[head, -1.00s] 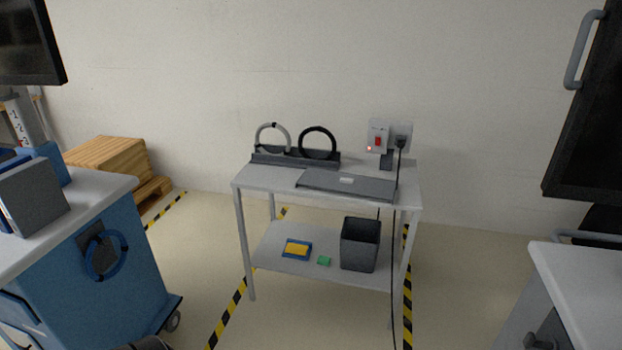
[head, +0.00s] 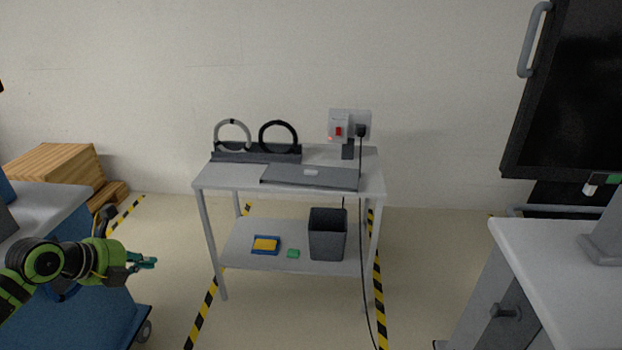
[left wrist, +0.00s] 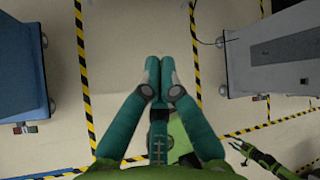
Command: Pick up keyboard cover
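A long dark grey slab (left wrist: 291,42) also lies on a cart at the right of the left wrist view; I cannot tell which is the task's cover. My left gripper (head: 148,261) is left of the table, well apart from it. Its teal fingers (left wrist: 160,66) meet at the tips, with nothing between them. A small green and black arm, my right one, shows with its gripper (left wrist: 241,149); its finger opening is unclear.
A dark bin (head: 328,236), a blue-and-yellow item (head: 266,245) and a green block (head: 293,254) are on the lower shelf. A cable hangs from the wall socket (head: 361,128) past the table's front. A blue cart (head: 105,315) stands left, a white-topped cart (head: 540,262) right. Floor between is clear.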

